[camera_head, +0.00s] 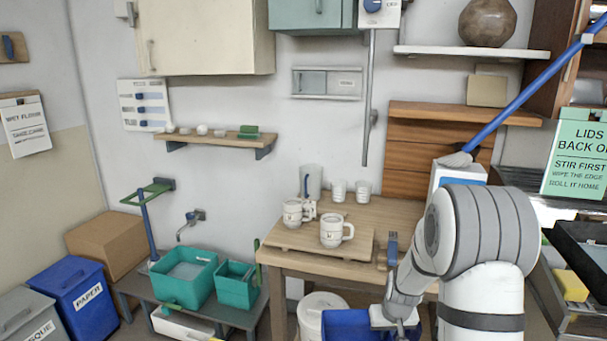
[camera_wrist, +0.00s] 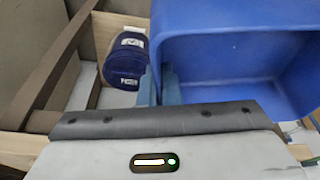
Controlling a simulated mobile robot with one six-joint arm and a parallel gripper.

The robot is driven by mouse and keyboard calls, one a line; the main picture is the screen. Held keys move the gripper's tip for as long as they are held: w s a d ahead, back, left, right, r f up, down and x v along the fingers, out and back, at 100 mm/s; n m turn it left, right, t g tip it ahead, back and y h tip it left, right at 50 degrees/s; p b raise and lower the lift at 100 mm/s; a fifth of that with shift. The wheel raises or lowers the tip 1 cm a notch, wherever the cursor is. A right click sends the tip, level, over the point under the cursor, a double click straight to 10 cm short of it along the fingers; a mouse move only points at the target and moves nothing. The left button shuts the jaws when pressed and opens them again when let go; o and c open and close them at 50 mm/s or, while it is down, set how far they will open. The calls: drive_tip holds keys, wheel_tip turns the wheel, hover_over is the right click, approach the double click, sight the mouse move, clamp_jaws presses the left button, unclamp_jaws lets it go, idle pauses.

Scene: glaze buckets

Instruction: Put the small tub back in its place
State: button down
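A blue open tub (camera_head: 345,326) is at the bottom edge of the head view, in front of the wooden table and partly cut off. In the wrist view the blue tub (camera_wrist: 235,60) fills the right side, and its inside looks empty. My gripper (camera_head: 398,328) is at the tub, and my wrist hides part of it in the head view. In the wrist view my gripper (camera_wrist: 159,88) has its two fingers close together, one on each side of the tub's left wall, apparently shut on it. The tub's underside is hidden.
A dark blue labelled container (camera_wrist: 126,58) sits beside wooden boards, left of the fingers. The wooden table (camera_head: 385,222) holds mugs. A white lidded bucket (camera_head: 318,308) stands below it. Teal tubs (camera_head: 185,278) (camera_head: 236,285) rest on a low grey bench (camera_head: 135,284) at left.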

drive_tip(key=s+a+f, duration=0.5)
drive_tip(key=a+f, duration=0.1)
drive_tip(key=shift+a, duration=0.4)
